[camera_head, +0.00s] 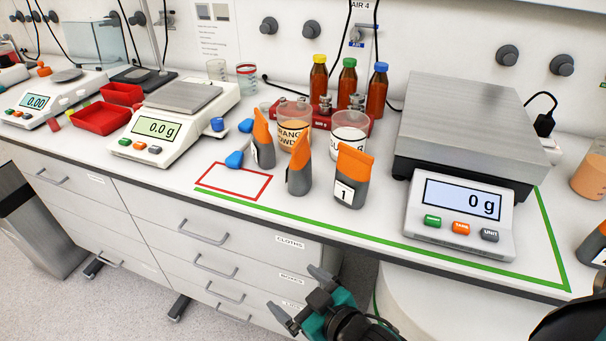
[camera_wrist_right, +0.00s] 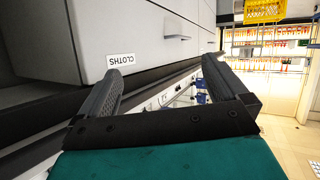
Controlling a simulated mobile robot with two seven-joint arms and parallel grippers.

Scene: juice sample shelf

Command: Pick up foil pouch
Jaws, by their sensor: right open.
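The right one has a white label with a 1. My right gripper (camera_head: 301,294) is open and empty, in front of the drawers and below the bench edge, apart from the pouches. In the right wrist view its two fingers (camera_wrist_right: 160,72) are spread, with a drawer labelled CLOTHS beyond; no pouch shows there. My left gripper is not in view.
A large scale (camera_head: 460,215) stands right of the pouches, and a smaller scale (camera_head: 155,130) to their left. Behind them are two powder jars and a red rack (camera_head: 284,117) with bottles. A red-outlined rectangle (camera_head: 233,196) on the bench is empty.

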